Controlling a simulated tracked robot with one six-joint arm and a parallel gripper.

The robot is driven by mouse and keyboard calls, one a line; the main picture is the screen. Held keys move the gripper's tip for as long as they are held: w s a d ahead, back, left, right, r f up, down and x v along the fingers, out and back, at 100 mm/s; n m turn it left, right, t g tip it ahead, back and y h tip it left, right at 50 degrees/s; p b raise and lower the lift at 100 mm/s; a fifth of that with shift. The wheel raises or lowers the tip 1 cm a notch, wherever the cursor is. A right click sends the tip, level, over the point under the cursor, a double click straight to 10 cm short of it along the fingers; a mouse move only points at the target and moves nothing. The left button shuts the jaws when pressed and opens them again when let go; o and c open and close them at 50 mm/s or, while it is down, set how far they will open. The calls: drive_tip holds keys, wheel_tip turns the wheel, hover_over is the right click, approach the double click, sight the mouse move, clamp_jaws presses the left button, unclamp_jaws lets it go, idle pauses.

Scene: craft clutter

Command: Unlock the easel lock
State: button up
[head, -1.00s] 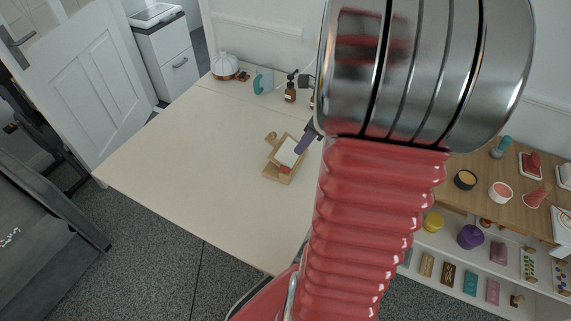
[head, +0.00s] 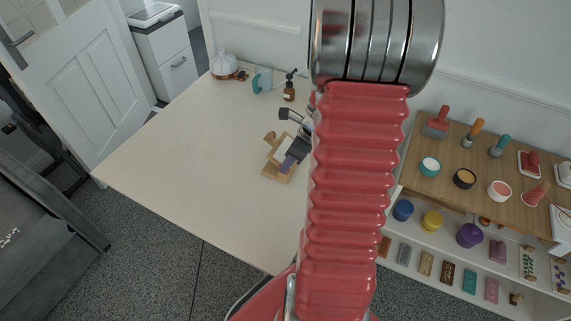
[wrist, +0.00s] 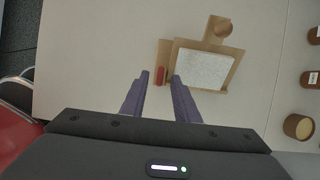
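The small wooden easel (head: 272,171) stands on the pale table, bearing a white canvas (head: 284,148). Contact cannot be told. In the head view my gripper (head: 288,162) partly covers the easel.
A white-topped pot (head: 223,65), a teal object (head: 262,80) and a brown bottle (head: 289,90) stand at the table's back. Shelves at right hold jars, cups and brushes. The table's left and front are clear (head: 175,150).

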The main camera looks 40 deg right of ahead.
drive_tip(key=shift+x, duration=1)
drive_tip(key=shift+c, duration=0.4)
clamp_jaws()
drive_tip(key=shift+a, duration=0.25)
drive_tip(key=shift+d, duration=0.3)
